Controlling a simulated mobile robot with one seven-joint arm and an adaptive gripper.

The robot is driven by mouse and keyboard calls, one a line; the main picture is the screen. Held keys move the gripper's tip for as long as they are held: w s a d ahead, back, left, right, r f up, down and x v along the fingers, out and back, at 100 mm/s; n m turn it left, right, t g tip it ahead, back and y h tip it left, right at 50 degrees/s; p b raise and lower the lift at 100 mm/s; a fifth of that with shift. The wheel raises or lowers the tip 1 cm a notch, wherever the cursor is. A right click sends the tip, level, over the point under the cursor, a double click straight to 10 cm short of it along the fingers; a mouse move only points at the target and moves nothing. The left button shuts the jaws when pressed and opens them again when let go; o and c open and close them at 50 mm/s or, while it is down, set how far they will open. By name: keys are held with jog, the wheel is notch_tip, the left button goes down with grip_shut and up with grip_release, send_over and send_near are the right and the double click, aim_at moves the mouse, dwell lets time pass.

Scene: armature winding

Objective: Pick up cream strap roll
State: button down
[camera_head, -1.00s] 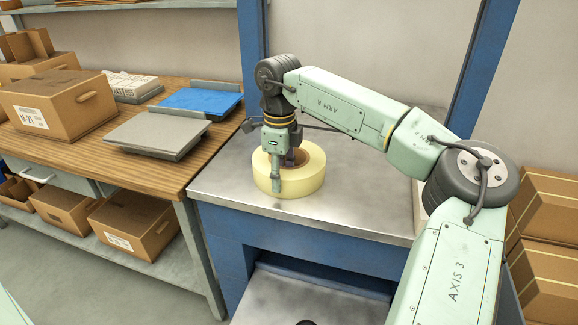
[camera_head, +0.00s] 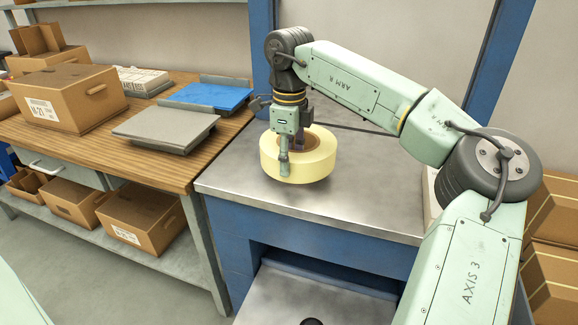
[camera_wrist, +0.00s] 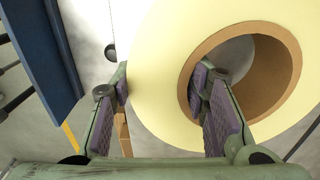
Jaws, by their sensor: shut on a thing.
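The cream strap roll (camera_head: 318,170) is a pale yellow ring with a brown core, seen over the grey metal bench top (camera_head: 375,205). It appears held slightly above the surface, roughly level. My gripper (camera_head: 290,158) points down and is shut on the roll's wall. In the wrist view, one finger is inside the brown core (camera_wrist: 270,75) and the other is against the outer side of the cream roll (camera_wrist: 165,35), with my gripper (camera_wrist: 162,82) spanning the wall. The inner finger is mostly hidden in the head view.
A wooden workbench (camera_head: 165,160) at left holds a cardboard box (camera_head: 70,97), a grey panel (camera_head: 165,130) and a blue panel (camera_head: 212,95). Blue posts (camera_head: 490,60) frame the metal bench. Brown boxes (camera_head: 550,245) stand at right.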

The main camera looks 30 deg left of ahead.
jog(key=s+d+r+b, duration=0.1)
jog(key=s+d+b, duration=0.2)
jog(key=s+d, duration=0.7)
jog(key=shift+d+r, duration=0.2)
jog(key=shift+d, duration=0.8)
